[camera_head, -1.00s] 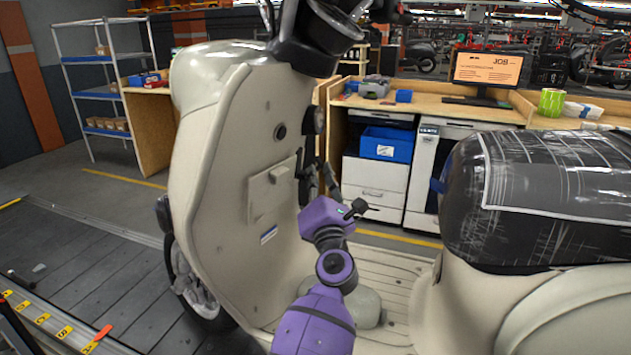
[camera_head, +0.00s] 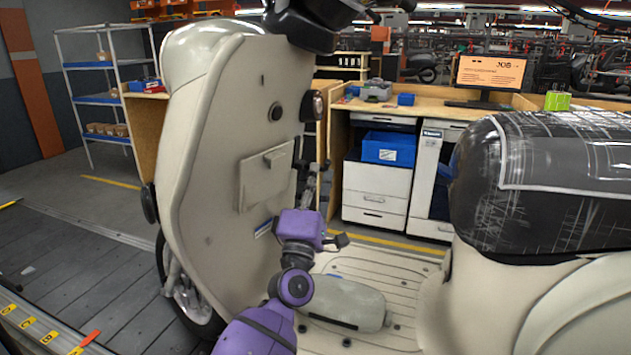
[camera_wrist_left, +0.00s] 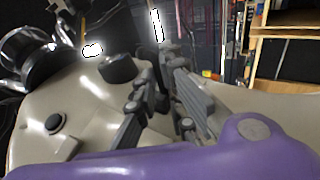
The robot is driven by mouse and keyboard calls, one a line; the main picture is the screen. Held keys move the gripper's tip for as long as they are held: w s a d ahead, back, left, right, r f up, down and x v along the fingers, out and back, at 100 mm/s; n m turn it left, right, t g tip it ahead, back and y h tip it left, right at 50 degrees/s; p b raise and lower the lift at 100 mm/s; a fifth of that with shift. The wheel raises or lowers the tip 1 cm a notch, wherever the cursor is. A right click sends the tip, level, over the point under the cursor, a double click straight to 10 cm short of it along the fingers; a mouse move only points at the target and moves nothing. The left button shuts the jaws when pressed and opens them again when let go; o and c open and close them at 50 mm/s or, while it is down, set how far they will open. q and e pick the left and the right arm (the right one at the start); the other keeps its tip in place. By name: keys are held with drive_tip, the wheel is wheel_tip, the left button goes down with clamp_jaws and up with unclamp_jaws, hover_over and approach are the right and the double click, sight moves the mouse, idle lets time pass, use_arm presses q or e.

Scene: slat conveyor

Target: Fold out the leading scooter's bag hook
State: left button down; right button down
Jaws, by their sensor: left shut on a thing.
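The leading scooter's cream inner leg shield (camera_head: 225,150) stands upright on the left of the head view. The bag hook is at its right edge, beside the small hatch (camera_head: 266,177); my fingers largely hide it and I cannot tell its angle. My left gripper (camera_head: 308,187), on the purple wrist, is at that edge and shut on the hook. In the left wrist view the two grey fingers (camera_wrist_left: 162,112) reach toward the cream panel (camera_wrist_left: 85,110), with the black round knob (camera_wrist_left: 118,68) just beyond them. My right gripper is not in view.
The black wrapped seat (camera_head: 550,185) is at the right. A grey-green part (camera_head: 345,303) lies on the slatted footboard (camera_head: 390,275) below my wrist. The handlebar (camera_head: 305,25) hangs above. A workbench (camera_head: 430,108) with drawers stands behind the scooter.

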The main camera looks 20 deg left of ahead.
use_arm(q)
drive_tip(key=shift+f+m+h, duration=0.2)
drive_tip(key=shift+m+h, duration=0.2)
drive_tip(key=shift+m, duration=0.1)
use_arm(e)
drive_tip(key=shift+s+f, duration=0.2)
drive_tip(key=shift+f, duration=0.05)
use_arm(q)
drive_tip(key=c, duration=2.1)
unclamp_jaws()
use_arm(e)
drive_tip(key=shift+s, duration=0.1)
use_arm(q)
drive_tip(key=v, duration=1.2)
